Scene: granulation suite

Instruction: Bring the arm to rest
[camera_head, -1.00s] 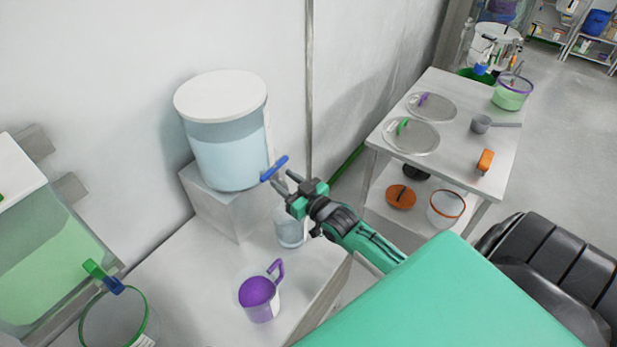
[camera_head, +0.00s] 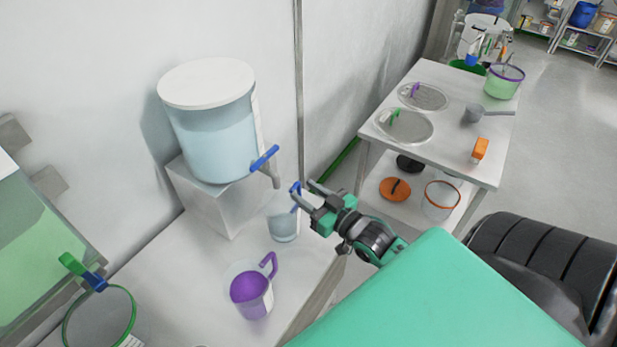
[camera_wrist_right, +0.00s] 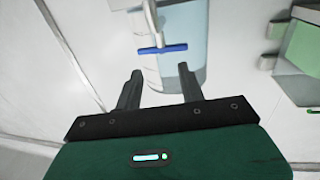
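My right gripper (camera_head: 304,188) is in front of the dispenser and to the right of its tap. Its two fingers are apart with nothing between them; the right wrist view also shows it open (camera_wrist_right: 158,88). The tap's blue handle (camera_head: 265,157) is clear of the fingers in the head view, and in the wrist view (camera_wrist_right: 162,49) it lies beyond the fingertips. The white-lidded dispenser (camera_head: 214,135) holds pale blue liquid. A clear jug (camera_head: 283,225) with a blue handle stands below the tap, its handle partly behind a finger. My left gripper is not in view.
A jug with purple contents (camera_head: 251,292) stands on the near bench. A green-rimmed vessel (camera_head: 100,318) and a tank of green liquid (camera_head: 35,260) are at left. A steel table (camera_head: 450,100) with sieves, a scoop and a pot stands at right. Open floor (camera_head: 565,150) lies beyond it.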

